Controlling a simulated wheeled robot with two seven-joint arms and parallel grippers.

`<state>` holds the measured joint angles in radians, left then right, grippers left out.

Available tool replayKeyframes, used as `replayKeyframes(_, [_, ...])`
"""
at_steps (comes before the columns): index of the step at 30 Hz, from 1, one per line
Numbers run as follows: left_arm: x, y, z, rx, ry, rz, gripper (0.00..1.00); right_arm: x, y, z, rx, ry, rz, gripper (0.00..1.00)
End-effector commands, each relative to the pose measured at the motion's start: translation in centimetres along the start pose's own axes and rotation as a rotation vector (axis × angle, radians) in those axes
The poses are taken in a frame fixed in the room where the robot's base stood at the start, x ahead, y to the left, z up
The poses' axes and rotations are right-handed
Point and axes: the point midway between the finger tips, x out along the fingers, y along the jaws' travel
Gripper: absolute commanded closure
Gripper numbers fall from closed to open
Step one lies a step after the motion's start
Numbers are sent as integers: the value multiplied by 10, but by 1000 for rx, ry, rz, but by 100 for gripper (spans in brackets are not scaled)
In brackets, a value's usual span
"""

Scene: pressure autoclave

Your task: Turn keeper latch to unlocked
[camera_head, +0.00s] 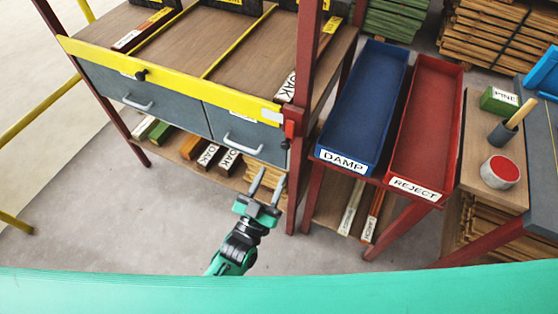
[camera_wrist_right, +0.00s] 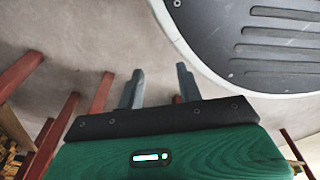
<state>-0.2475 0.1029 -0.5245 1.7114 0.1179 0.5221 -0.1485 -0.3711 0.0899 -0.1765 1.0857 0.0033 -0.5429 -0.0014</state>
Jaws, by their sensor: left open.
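A small red latch-like piece (camera_head: 291,124) sits on the red post at the right end of a yellow bar (camera_head: 180,82). It looks like the keeper latch; its exact turn is too small to tell. A black knob (camera_head: 140,75) is on the bar's left part. My left gripper (camera_head: 271,173) is open and empty, below and a little left of the red piece and apart from it, in front of the lower shelf. My right gripper (camera_wrist_right: 160,72) shows in the right wrist view with its fingers apart and nothing between them.
Two grey drawers (camera_head: 165,113) with handles lie under the bar. The blue DAMP tray (camera_head: 346,157) and red REJECT tray (camera_head: 415,186) stand to the right. A red-topped can (camera_head: 500,172) is on the right bench. The floor (camera_head: 130,215) at left is clear.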

Motion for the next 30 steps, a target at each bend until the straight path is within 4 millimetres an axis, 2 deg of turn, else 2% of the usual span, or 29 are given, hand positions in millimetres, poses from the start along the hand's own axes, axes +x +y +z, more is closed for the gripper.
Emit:
replayKeyframes(3, [-22,0,1,0,-2,0,58,-3,-1,-8,1,2,-1,64])
replayKeyframes(9, [-38,0,0,0,-1,0,58,-8,-1,-14,2,1,-2,64])
replayKeyframes(27, [-40,0,0,0,-1,0,58,-9,-1,-14,1,0,-1,64])
replayKeyframes(30, [-44,-2,11,4,-35,-1,58,-9,-1,-14,1,0,-2,64])
